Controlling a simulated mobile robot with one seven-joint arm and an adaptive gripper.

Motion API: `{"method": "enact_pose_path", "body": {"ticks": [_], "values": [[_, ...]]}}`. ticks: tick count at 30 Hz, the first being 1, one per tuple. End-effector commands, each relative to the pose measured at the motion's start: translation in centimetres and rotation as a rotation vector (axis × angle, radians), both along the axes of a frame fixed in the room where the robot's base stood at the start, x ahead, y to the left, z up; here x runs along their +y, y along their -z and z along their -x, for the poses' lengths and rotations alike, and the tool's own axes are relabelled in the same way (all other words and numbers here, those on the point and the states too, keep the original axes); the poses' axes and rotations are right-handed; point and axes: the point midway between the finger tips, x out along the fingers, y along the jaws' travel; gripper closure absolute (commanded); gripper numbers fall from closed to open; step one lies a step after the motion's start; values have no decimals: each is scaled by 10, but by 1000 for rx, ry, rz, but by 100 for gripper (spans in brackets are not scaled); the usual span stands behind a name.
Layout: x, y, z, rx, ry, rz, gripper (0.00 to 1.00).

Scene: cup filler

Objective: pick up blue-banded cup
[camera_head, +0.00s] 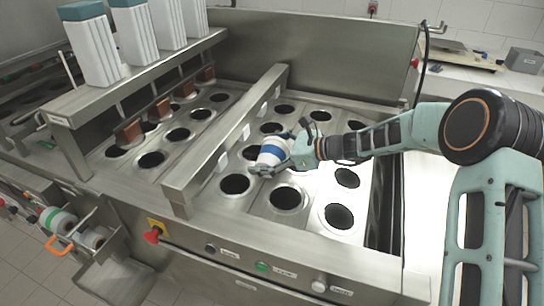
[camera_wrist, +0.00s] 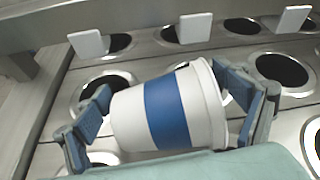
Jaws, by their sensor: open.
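The blue-banded cup (camera_head: 272,152) is white with a blue band and lies tilted on its side over the perforated metal plate of the machine. In the wrist view the cup (camera_wrist: 168,110) lies crosswise between my gripper's fingers, its wide rim to the right and its narrower base to the left. My gripper (camera_head: 283,158) is open around it, and the fingers also show in the wrist view (camera_wrist: 170,122). One finger is beside the base and the other beside the rim; I cannot tell whether either touches. The cup's lower side is partly hidden by my gripper's palm.
The machine's plate (camera_head: 262,200) has rows of round holes around the cup. A raised metal rail (camera_head: 225,135) with white tabs runs to the left of it. White stacks with teal tops (camera_head: 92,45) stand on a shelf at back left. A red knob (camera_head: 152,236) sticks out in front.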

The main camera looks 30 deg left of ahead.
Motion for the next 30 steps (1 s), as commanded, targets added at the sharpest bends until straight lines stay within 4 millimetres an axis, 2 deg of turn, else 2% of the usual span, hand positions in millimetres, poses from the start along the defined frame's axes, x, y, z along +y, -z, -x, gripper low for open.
{"method": "enact_pose_path", "body": {"ticks": [1, 4, 11, 19, 30], "values": [[9, 3, 2, 2, -3, 0, 10], [19, 8, 1, 1, -2, 1, 10], [21, 9, 1, 0, 0, 2, 10], [21, 9, 1, 0, 0, 2, 39], [20, 9, 1, 0, 0, 1, 40]]}}
